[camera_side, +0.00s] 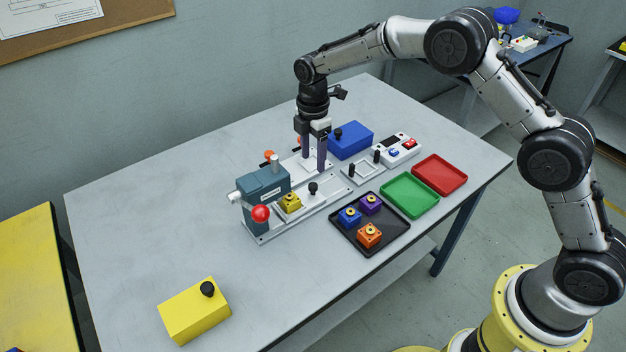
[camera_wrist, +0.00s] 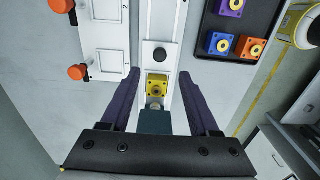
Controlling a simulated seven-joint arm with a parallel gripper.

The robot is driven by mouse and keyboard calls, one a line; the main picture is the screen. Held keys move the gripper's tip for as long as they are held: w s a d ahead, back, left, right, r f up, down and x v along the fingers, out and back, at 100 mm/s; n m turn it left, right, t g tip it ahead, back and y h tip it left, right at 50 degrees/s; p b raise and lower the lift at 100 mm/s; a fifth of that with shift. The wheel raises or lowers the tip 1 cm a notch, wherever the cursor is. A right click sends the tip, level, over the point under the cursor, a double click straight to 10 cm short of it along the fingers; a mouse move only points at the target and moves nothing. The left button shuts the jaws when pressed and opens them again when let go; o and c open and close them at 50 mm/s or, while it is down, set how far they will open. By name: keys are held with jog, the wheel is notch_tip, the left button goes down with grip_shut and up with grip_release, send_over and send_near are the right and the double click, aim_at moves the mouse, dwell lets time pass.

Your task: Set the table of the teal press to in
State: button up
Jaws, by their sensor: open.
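The teal press (camera_side: 265,187) stands on a pale base near the middle of the table, with a red ball knob (camera_side: 261,214) at its front. Its sliding table carries a yellow block (camera_side: 290,202) and has an upright black knob (camera_side: 313,188). In the wrist view the yellow block (camera_wrist: 156,87) sits just outside the press's teal top (camera_wrist: 155,122), with the black knob (camera_wrist: 160,55) farther along the rail. My gripper (camera_side: 313,166) is open and empty, pointing down above and behind the black knob, apart from it. In the wrist view its fingers (camera_wrist: 158,74) frame the block's sides from above.
A white plate with orange knobs (camera_wrist: 77,72) lies beside the rail. A black tray (camera_side: 372,245) holds blue, purple and orange blocks. Green (camera_side: 409,195) and red (camera_side: 440,174) trays, a blue box (camera_side: 350,140) and a switch box (camera_side: 398,150) stand nearby.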

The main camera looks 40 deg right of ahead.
aim_at(313, 185)
notch_tip(313, 185, down, 8)
jog(key=shift+f, duration=0.25)
grip_shut()
dwell(0.4)
jog(key=shift+r, duration=0.1)
dwell(1.0)
